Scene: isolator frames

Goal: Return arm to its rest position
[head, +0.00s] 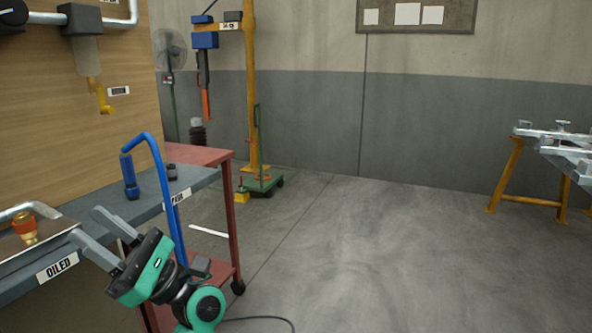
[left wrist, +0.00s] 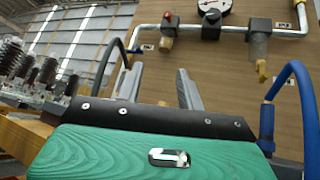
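My left gripper (head: 86,223) is in the lower left of the head view, over the front edge of the grey shelf. Its two grey fingers are spread apart with nothing between them. In the left wrist view the fingers (left wrist: 160,72) also stand apart and empty, pointing toward the wooden panel with its pipework. The green wrist housing (head: 150,270) shows behind the fingers. My right arm and gripper are in neither view.
The grey shelf (head: 60,268), labelled "OILED", lies beside my left gripper. A blue hose (head: 158,160) arches close behind my wrist. A red cart (head: 230,225) stands beyond it. A yellow hoist stand (head: 251,90) is farther back. Open floor (head: 400,260) lies to the right.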

